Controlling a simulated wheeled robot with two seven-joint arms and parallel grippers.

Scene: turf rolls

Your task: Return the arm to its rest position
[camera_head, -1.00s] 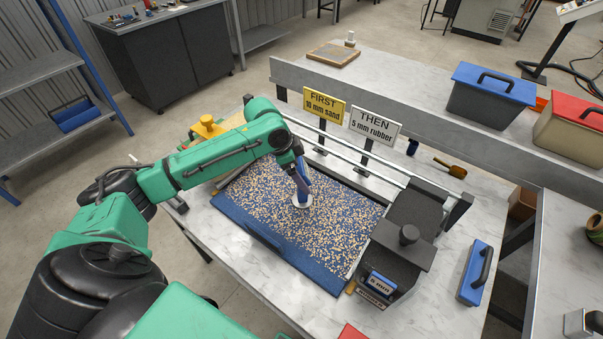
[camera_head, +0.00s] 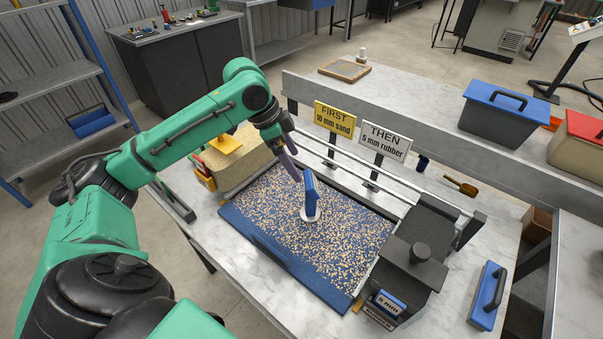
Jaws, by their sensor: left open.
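My left arm comes in from the left, green with black joints. Its left gripper (camera_head: 290,157) hangs open and empty above the far left part of the turf mat. A small blue-handled tool with a round pale base (camera_head: 310,198) stands on the mat just right of and below the gripper, apart from it. The blue turf mat (camera_head: 265,250) is covered with tan granules. My right gripper is not in view.
A black hopper marked 5 mm rubber (camera_head: 410,265) stands at the mat's right. A sand-coloured hopper with a yellow top (camera_head: 236,160) stands at its left, partly behind my arm. Yellow FIRST (camera_head: 334,118) and white THEN (camera_head: 385,141) signs stand behind rails. A blue float (camera_head: 487,295) lies right.

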